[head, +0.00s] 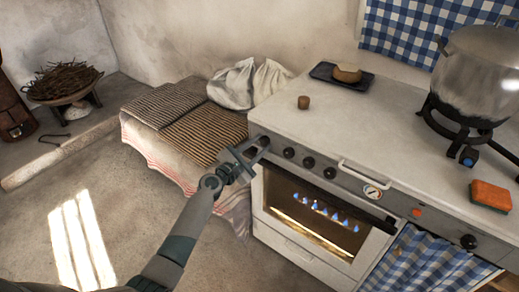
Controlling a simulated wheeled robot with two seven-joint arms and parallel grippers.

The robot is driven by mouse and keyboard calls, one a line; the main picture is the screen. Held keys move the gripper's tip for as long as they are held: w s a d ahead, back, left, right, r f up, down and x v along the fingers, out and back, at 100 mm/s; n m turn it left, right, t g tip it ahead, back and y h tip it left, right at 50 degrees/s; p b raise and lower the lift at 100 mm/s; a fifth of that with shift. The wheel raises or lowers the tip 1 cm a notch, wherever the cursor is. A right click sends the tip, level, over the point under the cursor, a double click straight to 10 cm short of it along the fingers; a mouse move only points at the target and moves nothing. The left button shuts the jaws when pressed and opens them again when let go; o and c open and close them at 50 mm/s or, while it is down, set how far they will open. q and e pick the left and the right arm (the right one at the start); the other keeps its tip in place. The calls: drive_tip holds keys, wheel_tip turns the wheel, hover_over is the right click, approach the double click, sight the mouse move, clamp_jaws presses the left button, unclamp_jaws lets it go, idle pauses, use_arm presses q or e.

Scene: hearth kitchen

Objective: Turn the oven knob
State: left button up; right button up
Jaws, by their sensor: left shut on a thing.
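The white stove (290,110) stands at the right, with a row of black knobs on its grey front panel. My left gripper (258,147) is at the left end of this panel, its fingers shut around the leftmost oven knob (265,141), which they partly hide. Three more black knobs (289,152) sit in a row to its right, clear of the gripper. The oven door (305,236) below is closed, and blue flames show through its window. My right gripper is not in view.
A steel pot (482,70) stands on a burner at the right. A cloth-covered bench (200,175) is left of the stove. The floor in front is clear.

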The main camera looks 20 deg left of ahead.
use_arm(q)
drive_tip(key=m+b, duration=0.1)
drive_tip(key=m, duration=0.2)
drive_tip(key=shift+f+m+b, duration=0.1)
drive_tip(key=shift+m+b, duration=0.2)
drive_tip(key=shift+m, duration=0.1)
drive_tip(key=m+b, duration=0.1)
drive_tip(key=m, duration=0.1)
drive_tip(key=shift+a+m, duration=0.1)
drive_tip(key=shift+m, duration=0.2)
drive_tip(key=m+b, duration=0.1)
drive_tip(key=m, duration=0.3)
drive_tip(key=shift+m, duration=0.3)
drive_tip(key=m, duration=0.3)
drive_tip(key=shift+r+m, duration=0.3)
drive_tip(key=m, duration=0.4)
drive_tip(key=shift+m, duration=0.6)
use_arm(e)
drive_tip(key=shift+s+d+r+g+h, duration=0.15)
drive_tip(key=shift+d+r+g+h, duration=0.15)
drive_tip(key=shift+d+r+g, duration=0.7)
